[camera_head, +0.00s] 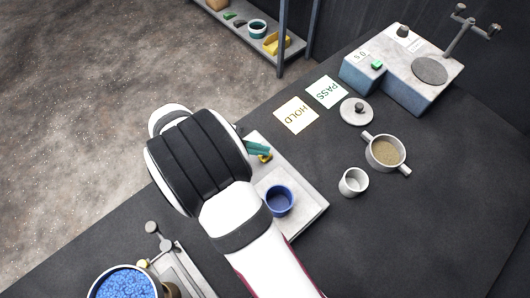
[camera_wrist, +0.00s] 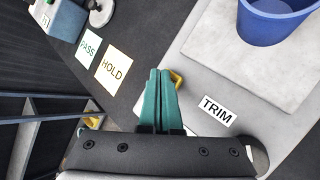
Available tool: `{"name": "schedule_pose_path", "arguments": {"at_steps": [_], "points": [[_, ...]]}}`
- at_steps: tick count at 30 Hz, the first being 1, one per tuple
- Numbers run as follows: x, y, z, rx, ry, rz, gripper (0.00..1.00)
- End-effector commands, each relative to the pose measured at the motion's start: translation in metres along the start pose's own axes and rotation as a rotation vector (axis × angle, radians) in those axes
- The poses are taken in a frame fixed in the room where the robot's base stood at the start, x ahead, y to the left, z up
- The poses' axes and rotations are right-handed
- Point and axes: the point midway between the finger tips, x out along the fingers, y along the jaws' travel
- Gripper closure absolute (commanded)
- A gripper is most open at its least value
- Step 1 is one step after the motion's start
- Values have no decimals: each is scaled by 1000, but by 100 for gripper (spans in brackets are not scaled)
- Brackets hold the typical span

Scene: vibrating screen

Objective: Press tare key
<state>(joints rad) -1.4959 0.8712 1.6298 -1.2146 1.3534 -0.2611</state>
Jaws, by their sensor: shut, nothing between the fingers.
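My gripper (camera_head: 257,149) has teal fingers and is shut and empty. In the wrist view its fingertips (camera_wrist: 160,75) are pressed together beside the edge of a pale platform (camera_wrist: 205,35) with a label reading TRIM (camera_wrist: 216,110). A yellow piece (camera_wrist: 178,79), also visible in the head view (camera_head: 265,157), sits right behind the fingers and is partly hidden; I cannot tell whether they touch. A green button (camera_head: 377,64) is on a blue-grey box with a small display (camera_head: 361,55) at the upper right, far from my gripper. No key is visibly labelled tare.
A blue cup (camera_head: 279,200) stands on the platform. HOLD (camera_head: 296,115) and PASS (camera_head: 325,92) cards, a lid (camera_head: 356,111), a handled sieve (camera_head: 385,152) and a small cup (camera_head: 353,182) are on the dark table. A container of blue granules (camera_head: 124,283) is at the lower left.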

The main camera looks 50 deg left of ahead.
Motion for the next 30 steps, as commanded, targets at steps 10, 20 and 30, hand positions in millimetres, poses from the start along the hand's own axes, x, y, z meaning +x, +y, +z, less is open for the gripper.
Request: {"name": "schedule_pose_path", "arguments": {"at_steps": [10, 20, 30], "points": [[1, -1, -1, 0, 0, 0, 100], [4, -3, -3, 1, 0, 0, 100], [6, -4, -5, 1, 0, 0, 100]]}}
